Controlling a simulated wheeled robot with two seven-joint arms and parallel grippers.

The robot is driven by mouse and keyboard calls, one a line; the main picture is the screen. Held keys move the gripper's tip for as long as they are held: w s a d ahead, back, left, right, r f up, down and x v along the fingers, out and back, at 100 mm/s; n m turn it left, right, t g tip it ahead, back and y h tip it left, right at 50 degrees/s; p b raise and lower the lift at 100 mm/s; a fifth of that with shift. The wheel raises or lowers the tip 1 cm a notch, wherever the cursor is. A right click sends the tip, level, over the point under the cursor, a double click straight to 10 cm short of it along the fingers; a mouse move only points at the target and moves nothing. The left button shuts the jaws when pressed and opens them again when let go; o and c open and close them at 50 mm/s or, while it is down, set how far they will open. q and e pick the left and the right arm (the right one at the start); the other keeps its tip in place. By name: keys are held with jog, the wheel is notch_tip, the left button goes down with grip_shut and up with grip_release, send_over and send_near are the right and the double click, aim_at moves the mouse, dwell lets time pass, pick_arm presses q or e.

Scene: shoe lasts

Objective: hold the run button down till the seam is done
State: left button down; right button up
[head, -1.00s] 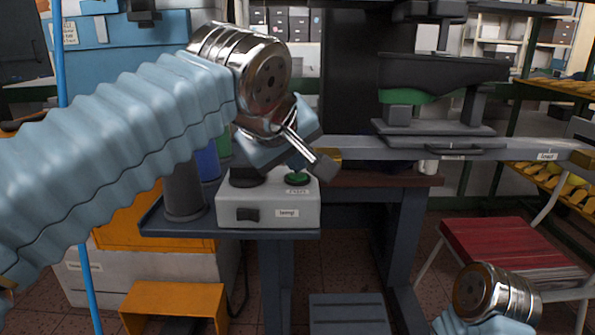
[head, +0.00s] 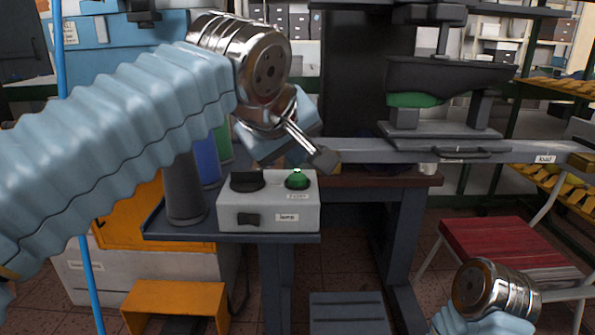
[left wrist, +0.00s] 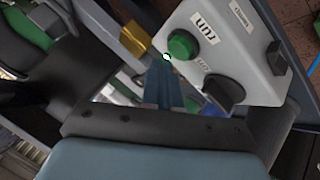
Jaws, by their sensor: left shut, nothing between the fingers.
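The green run button (head: 298,180) sits on top of a light grey control box (head: 268,212), beside a black knob (head: 248,181). In the left wrist view the button (left wrist: 183,46) has a "run" label beside it. My left gripper (head: 325,160) is shut and empty. Its dark tip is above and slightly right of the button in the head view, with a small visible gap. In the wrist view the closed fingers (left wrist: 165,72) end close beside the button.
The box rests on a dark blue shelf (head: 165,231) with a grey cylinder (head: 185,190) at left. A grey rail (head: 390,152) runs behind to a "load" label. My right wrist (head: 497,292) shows at lower right, near a red-seated chair (head: 492,245); its fingers are outside the frame.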

aim_at(294, 179)
pick_arm(q)
notch_tip(294, 179, up, 5)
jog(key=p, duration=0.4)
dwell(0.3)
dwell(1.1)
